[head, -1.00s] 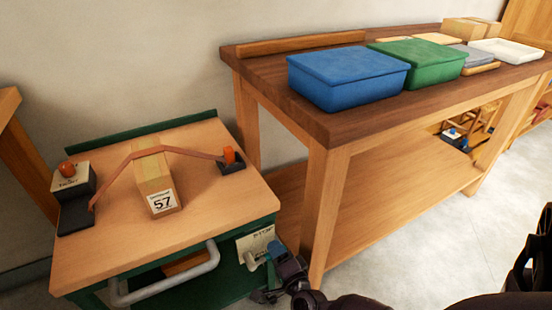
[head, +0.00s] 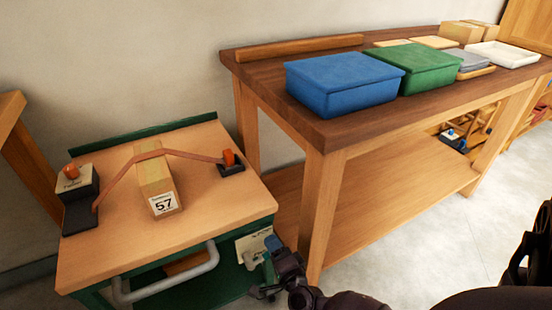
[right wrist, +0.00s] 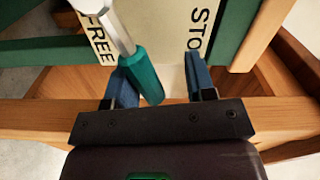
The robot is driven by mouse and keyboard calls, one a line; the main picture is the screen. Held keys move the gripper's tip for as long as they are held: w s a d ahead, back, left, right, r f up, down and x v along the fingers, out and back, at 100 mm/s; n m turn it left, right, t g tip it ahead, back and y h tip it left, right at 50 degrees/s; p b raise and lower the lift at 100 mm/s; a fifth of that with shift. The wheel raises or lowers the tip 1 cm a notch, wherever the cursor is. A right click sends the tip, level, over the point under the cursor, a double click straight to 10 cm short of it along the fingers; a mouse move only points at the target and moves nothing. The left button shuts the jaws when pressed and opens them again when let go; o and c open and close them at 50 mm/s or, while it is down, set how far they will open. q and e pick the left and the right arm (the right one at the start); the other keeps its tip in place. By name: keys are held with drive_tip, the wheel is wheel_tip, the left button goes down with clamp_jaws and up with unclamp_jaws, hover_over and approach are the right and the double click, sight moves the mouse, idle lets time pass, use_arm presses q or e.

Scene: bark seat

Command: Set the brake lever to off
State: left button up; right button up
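The brake lever (right wrist: 136,66) has a silver shaft and a teal grip; it slants in the right wrist view, its grip end between my right gripper's fingers. The grip is close beside the left finger; I cannot tell if they touch. Behind it is a pale brake plate (right wrist: 165,50), with FREE on the left and part of a word, STO, on the right. My right gripper (right wrist: 160,88) is open, a gap showing toward its right finger. In the head view, this gripper (head: 267,249) is at the plate on the green cart's front. My left gripper is not in view.
The cart top (head: 215,205) carries a strapped box (head: 154,177) marked 57. A grey handle (head: 175,281) projects from the cart front. A wooden bench (head: 330,125) stands close to the right, with a blue bin (head: 342,85) and a green bin (head: 418,68).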

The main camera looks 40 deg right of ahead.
drive_tip(key=r+p, duration=0.1)
drive_tip(key=r, duration=0.1)
drive_tip(key=r+p, duration=0.2)
drive_tip(key=r, duration=0.1)
drive_tip(key=r+p, duration=0.2)
drive_tip(key=r, duration=0.1)
drive_tip(key=shift+w, duration=0.25)
use_arm(q)
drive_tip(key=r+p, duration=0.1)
drive_tip(key=p, duration=0.1)
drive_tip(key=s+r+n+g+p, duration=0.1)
drive_tip(key=p, duration=0.2)
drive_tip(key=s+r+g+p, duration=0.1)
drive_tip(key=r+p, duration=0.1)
drive_tip(key=p, duration=0.1)
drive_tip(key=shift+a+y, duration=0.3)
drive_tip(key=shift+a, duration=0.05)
use_arm(e)
drive_tip(key=r, duration=1)
drive_tip(key=shift+s, duration=0.25)
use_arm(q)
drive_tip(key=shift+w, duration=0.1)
